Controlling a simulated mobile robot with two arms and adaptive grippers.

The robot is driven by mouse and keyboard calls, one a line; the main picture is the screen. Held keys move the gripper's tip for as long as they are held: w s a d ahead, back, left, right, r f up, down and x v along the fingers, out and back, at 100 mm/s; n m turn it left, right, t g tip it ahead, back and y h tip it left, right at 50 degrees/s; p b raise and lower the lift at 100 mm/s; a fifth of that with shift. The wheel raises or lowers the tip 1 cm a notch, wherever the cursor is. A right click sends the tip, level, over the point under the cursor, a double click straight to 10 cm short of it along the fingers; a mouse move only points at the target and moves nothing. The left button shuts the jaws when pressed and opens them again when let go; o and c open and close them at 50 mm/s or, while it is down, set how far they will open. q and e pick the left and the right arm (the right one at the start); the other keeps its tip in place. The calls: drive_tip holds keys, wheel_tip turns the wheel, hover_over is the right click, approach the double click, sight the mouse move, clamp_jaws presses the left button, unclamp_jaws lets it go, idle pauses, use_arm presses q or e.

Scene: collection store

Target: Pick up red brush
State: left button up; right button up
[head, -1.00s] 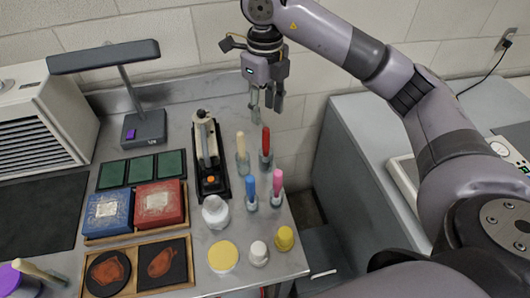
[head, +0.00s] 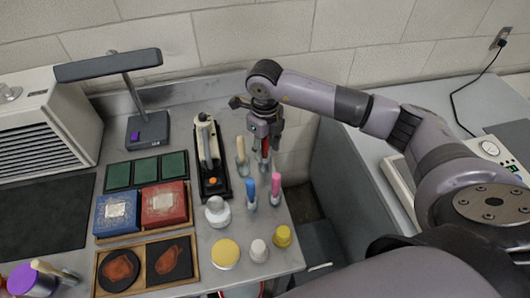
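The red brush (head: 265,149) stands upright in a small holder at the back right of the metal table. My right gripper (head: 266,149) points down over it from behind, with its fingers around the upper handle. The fingers look apart, with red showing between them; whether they touch the handle is hard to see. The gripper hides the brush's top. My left gripper is not in view.
A cream-handled brush (head: 241,150) stands close on the left. A blue brush (head: 250,187) and a pink brush (head: 275,183) stand in front. A black stand with a pale lever (head: 208,145) is farther left. The wall is close behind.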

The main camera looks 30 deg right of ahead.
drive_tip(key=shift+f, duration=0.1)
drive_tip(key=shift+c, duration=0.4)
clamp_jaws()
